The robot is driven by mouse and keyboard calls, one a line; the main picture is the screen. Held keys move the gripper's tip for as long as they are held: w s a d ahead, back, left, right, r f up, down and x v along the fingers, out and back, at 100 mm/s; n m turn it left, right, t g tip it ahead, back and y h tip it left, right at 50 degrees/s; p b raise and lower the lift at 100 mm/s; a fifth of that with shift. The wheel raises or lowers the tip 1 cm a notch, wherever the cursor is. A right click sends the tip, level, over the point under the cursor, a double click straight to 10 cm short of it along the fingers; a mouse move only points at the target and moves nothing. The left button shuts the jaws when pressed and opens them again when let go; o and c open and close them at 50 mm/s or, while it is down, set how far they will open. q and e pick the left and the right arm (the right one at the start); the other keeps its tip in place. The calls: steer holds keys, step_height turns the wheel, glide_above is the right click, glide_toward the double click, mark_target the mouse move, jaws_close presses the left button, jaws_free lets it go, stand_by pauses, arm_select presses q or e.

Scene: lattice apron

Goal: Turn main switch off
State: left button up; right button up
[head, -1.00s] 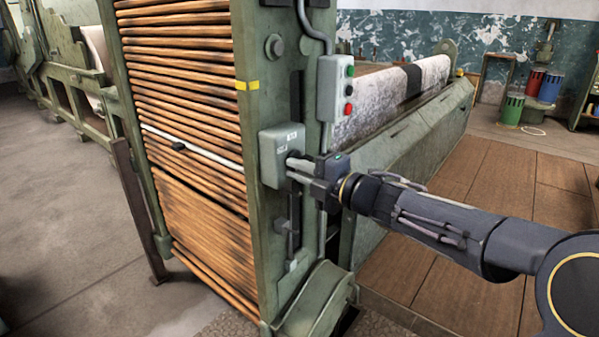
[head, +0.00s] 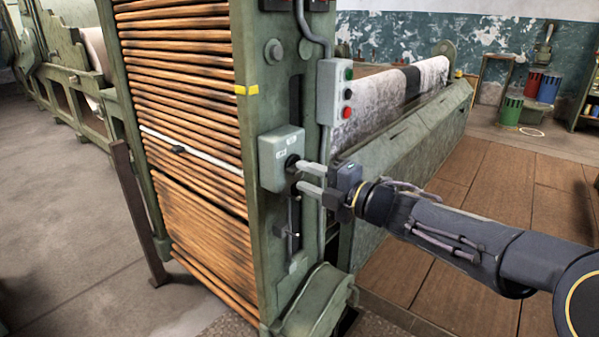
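The main switch box (head: 272,163) is a grey-green box with small white labels, fixed to the front of the green machine frame. Its dark rotary knob (head: 292,161) shows at the right side of the box and is partly hidden by a finger. I cannot tell which position the knob points to. My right gripper (head: 300,176) is open and empty, its two grey fingers spread at the box's right side. The upper finger's tip is close to the knob; I cannot tell if it touches. My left gripper is not in view.
A small lever (head: 294,233) is below the switch box. Slatted wood (head: 190,130) fills the machine's left side. The wooden floor at right is open.

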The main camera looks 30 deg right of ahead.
steer(key=p+v, duration=0.1)
steer(key=v, duration=0.4)
stand_by(0.4)
